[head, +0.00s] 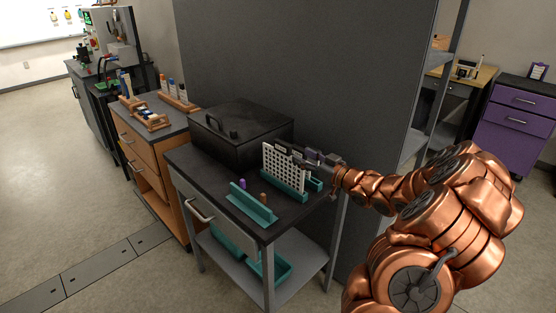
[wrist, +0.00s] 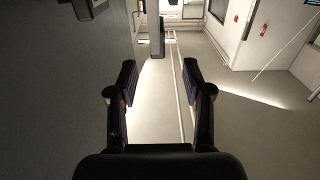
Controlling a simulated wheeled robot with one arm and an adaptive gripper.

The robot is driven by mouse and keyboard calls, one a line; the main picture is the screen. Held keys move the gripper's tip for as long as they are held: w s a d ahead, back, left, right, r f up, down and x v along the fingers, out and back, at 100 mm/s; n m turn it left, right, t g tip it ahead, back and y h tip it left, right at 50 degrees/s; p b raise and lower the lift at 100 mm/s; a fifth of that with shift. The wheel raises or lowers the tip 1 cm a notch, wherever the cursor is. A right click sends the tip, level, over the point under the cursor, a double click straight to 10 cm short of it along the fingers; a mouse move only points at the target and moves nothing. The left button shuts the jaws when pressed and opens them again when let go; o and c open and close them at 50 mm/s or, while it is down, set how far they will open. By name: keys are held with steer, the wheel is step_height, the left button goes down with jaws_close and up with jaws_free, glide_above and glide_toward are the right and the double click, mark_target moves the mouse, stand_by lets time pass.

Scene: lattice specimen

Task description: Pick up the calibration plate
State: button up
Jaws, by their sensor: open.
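A white plate with a grid of holes, which looks like the calibration plate (head: 283,168), stands upright in a teal slotted holder (head: 291,192) on the dark-topped cart. My gripper (head: 303,155) is at the plate's upper right, by its top edge, in the head view. I cannot tell whether they touch. In the wrist view my gripper (wrist: 161,80) has its two dark fingers spread apart, with only pale floor visible between them. The plate does not show in the wrist view.
A second teal holder (head: 250,205) stands at the cart's front, with a small purple piece (head: 242,184) and a brown piece (head: 263,196) near it. A black lidded box (head: 240,133) is behind. A grey partition (head: 290,60) rises behind the cart.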

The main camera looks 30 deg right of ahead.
mark_target(291, 149)
steer(key=shift+w+a+r, duration=0.1)
steer(key=shift+w+a, duration=0.15)
steer(key=shift+w, duration=0.35)
steer(key=shift+w+p, duration=0.4)
steer(key=shift+w, duration=0.4)
steer(key=shift+p+x, duration=0.75)
steer(key=shift+x, duration=0.5)
steer(key=shift+p+x, duration=0.4)
steer(key=shift+x, duration=0.85)
steer(key=shift+c, duration=0.2)
jaws_close()
